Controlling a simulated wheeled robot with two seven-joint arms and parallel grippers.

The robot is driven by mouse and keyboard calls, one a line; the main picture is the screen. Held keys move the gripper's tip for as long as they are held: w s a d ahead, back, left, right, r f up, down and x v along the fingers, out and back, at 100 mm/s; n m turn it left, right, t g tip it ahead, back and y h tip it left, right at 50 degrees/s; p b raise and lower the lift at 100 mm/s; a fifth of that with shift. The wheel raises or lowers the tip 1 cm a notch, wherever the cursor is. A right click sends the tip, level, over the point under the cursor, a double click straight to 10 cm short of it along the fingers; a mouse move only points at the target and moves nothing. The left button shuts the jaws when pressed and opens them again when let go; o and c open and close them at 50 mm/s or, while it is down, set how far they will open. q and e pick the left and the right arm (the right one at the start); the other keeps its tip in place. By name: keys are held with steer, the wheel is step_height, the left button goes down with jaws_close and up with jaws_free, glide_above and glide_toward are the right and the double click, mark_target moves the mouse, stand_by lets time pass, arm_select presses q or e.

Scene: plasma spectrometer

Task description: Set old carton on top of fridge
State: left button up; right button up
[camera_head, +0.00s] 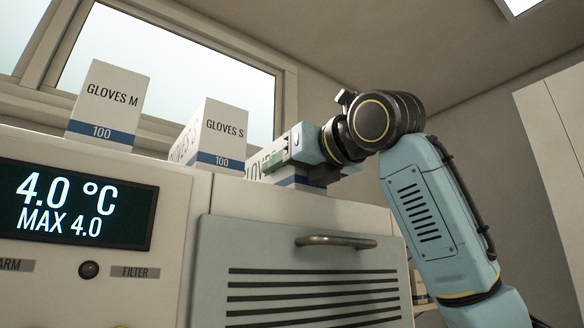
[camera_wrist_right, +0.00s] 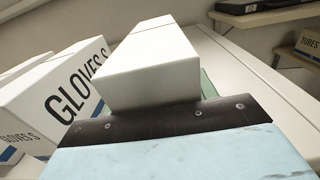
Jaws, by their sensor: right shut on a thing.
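The carton in my right gripper is white with dark lettering and a blue band (camera_head: 258,164); in the right wrist view its plain white faces (camera_wrist_right: 152,72) fill the middle. My right gripper (camera_head: 297,162) is shut on it, reaching in from the right over the top of the fridge (camera_head: 300,208). The carton is at the fridge's top edge, right of the "GLOVES S" carton; I cannot tell whether its base touches the top. Its lower part and right side are partly hidden by the gripper. My left gripper is not in view.
A "GLOVES S" carton (camera_head: 222,135) and a "GLOVES M" carton (camera_head: 105,105) stand on the fridge to the left. The window is behind them. In the right wrist view, the pale top right of the held carton (camera_wrist_right: 250,85) is clear; shelves (camera_wrist_right: 265,14) are beyond.

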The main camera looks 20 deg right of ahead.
steer(key=shift+f, duration=0.1)
steer(key=o, duration=1.2)
steer(key=shift+s+d, duration=0.1)
steer(key=shift+s, duration=0.1)
steer(key=shift+b+v, duration=2.05)
steer(key=shift+v, duration=3.75)
